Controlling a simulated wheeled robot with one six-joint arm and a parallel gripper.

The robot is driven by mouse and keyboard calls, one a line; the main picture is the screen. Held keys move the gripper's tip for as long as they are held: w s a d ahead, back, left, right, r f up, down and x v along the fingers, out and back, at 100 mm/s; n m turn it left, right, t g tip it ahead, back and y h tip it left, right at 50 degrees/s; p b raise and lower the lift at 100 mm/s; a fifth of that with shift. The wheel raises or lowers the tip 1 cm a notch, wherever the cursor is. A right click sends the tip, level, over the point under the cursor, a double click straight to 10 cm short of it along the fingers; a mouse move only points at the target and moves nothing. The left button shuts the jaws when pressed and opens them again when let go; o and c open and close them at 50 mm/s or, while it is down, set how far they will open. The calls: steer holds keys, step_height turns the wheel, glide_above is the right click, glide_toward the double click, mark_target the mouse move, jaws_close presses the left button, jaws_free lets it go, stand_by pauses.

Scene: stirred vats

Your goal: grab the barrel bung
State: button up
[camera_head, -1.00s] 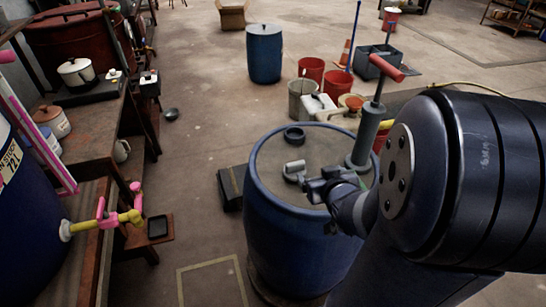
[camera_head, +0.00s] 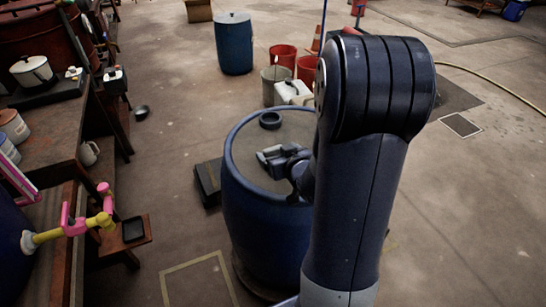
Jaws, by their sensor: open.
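The blue barrel (camera_head: 262,222) stands upright in the middle of the view. A dark, round, ring-like piece, which looks like the barrel bung (camera_head: 270,120), sits on the far part of its grey-brown top. My gripper (camera_head: 268,155) is over the middle of the barrel top, on the near side of the bung and apart from it. Its jaws are open, and I see nothing held between them. My arm hides the right part of the barrel and its top.
A dark flat block (camera_head: 208,182) lies left of the barrel. Behind it stand a grey bucket (camera_head: 274,87), a white canister (camera_head: 293,92), red buckets and another blue barrel (camera_head: 234,45). A bench with a pink and yellow tap (camera_head: 75,224) runs along the left.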

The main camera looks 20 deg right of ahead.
mark_target(274, 151)
steer(key=x, duration=0.4)
steer(key=shift+f, duration=0.3)
steer(key=shift+c, duration=0.4)
steer(key=c, duration=1)
